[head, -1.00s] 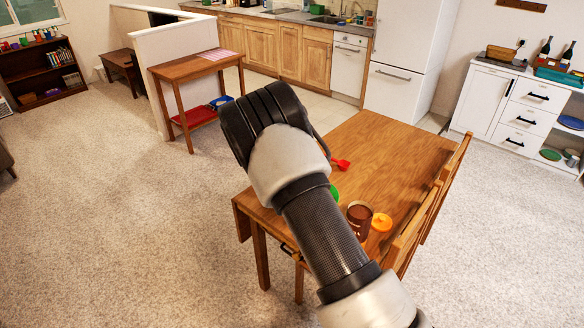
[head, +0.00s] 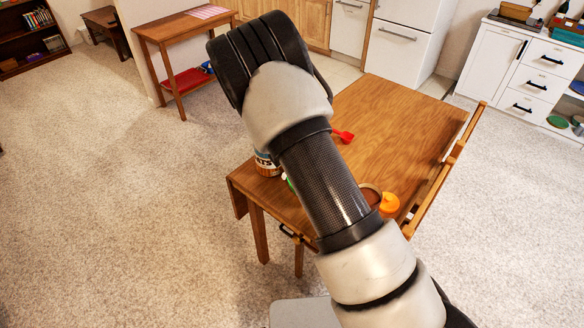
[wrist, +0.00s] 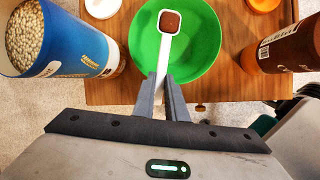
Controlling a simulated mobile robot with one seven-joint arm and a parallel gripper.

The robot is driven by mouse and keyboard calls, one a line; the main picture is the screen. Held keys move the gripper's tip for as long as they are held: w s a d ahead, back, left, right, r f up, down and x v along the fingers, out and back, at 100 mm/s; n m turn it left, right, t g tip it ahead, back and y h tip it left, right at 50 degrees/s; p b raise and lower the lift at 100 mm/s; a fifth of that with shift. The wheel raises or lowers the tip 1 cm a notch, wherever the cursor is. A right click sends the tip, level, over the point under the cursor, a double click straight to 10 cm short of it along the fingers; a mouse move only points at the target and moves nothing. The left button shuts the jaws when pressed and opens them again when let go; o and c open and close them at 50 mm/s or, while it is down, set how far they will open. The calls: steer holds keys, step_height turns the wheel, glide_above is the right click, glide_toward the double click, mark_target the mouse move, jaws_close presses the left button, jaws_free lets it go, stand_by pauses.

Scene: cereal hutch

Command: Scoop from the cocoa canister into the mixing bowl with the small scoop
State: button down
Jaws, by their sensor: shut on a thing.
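My gripper (wrist: 163,80) is shut on the handle of a small white scoop (wrist: 177,48) in the wrist view. Brown powder (wrist: 170,20) lies in the scoop's cup. The scoop shows over the green mixing bowl (wrist: 205,50); its height above the bowl is hard to tell. The brown cocoa canister (wrist: 285,48) stands to the right of the bowl. It shows partly in the head view (head: 371,193), behind my arm. In the head view my arm hides my gripper and nearly all of the bowl.
A blue canister of pale pellets (wrist: 60,45) is left of the bowl. A white lid (wrist: 102,8) and an orange lid (head: 389,203) lie on the wooden table (head: 400,125). A red scoop (head: 343,136) lies there too. The far table half is clear. A chair (head: 450,160) stands along the right edge.

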steer(key=shift+f+m+t+y+b, duration=0.6)
steer(key=shift+f+t+y+b, duration=0.9)
steer(key=shift+b, duration=1.5)
steer(key=m+t+y+b, duration=0.1)
steer(key=t+b, duration=0.1)
steer(key=b, duration=0.2)
steer(key=m+t+b, duration=0.1)
steer(key=t+b, duration=0.1)
steer(key=b, duration=0.2)
steer(key=shift+s+f+t+y, duration=0.15)
steer(key=shift+f+t+y, duration=0.15)
steer(key=shift+f+y, duration=0.1)
steer(key=m+t+b, duration=0.3)
steer(key=t+b, duration=0.1)
steer(key=b, duration=0.4)
steer(key=f+m+t+b, duration=0.1)
steer(key=m+t+b, duration=0.2)
steer(key=b, duration=0.5)
steer(key=shift+a+f+t, duration=0.15)
steer(key=shift+t, duration=0.55)
